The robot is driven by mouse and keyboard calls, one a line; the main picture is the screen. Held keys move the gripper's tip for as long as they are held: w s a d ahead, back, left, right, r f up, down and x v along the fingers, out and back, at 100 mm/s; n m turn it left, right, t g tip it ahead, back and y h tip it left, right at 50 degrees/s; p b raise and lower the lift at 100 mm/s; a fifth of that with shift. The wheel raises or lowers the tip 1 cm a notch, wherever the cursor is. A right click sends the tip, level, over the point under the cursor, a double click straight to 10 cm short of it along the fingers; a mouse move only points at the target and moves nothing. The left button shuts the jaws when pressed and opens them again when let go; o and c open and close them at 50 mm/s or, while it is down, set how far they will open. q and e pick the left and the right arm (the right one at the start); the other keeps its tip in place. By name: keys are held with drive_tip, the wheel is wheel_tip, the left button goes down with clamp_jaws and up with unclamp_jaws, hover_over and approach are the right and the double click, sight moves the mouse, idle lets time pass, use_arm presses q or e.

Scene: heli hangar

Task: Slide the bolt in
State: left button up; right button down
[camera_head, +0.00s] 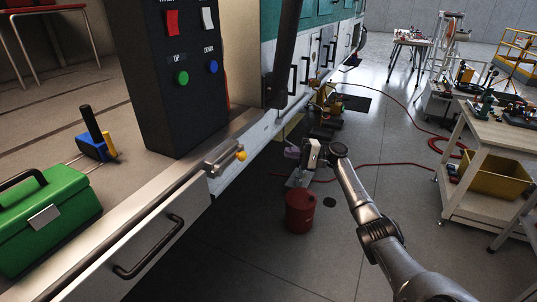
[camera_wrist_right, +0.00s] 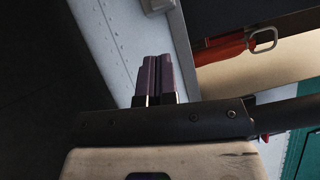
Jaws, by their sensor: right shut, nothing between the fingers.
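A metal slide bolt housing (camera_head: 221,158) sits on the front edge of the grey counter in the head view. A yellow knob (camera_head: 241,155) sticks out at its right end. My right gripper (camera_head: 291,153) is to the right of the knob and apart from it, out over the floor. In the wrist view my right gripper's purple fingers (camera_wrist_right: 155,76) are shut together with nothing between them. A pale riveted panel (camera_wrist_right: 115,30) lies beyond them. The yellow knob cannot be made out in the wrist view. My left gripper is not in view.
A black control box (camera_head: 165,75) with switches and buttons stands on the counter. A green toolbox (camera_head: 50,225) is at the left. A drawer with a black handle (camera_head: 150,250) is below. A red can (camera_head: 299,212) stands on the floor. A cart (camera_head: 490,135) is at the right.

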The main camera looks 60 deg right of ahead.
use_arm(q)
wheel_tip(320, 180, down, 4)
drive_tip(key=b, duration=0.4)
use_arm(e)
drive_tip(key=s+a+x, duration=0.1)
drive_tip(key=a+x, duration=0.1)
drive_tip(key=x, duration=1)
drive_tip(key=shift+a+r, duration=0.25)
drive_tip(key=shift+a, duration=0.1)
drive_tip(key=shift+s, duration=0.1)
